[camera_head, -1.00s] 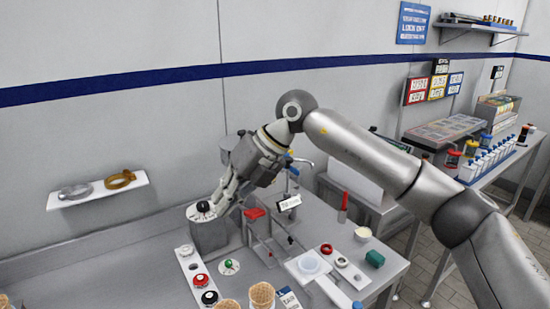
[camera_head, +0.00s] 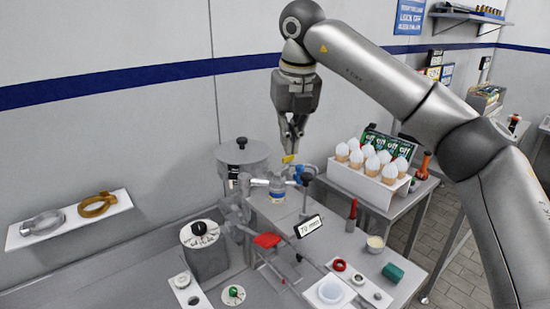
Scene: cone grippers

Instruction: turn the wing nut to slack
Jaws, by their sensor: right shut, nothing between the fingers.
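My right gripper (camera_head: 293,146) points down above the bench pipework, with its fingers shut and nothing between them. A small yellow piece (camera_head: 289,159) lies just below its fingertips; it may be the wing nut, but it is too small to tell, and I cannot tell whether the fingers touch it. My left gripper is not in view.
A lidded grey vessel (camera_head: 242,157) stands left of the pipework. A white rack of cones (camera_head: 370,183) is at the right. A red piece (camera_head: 267,240) and a "70 mm" sign (camera_head: 309,227) are in front.

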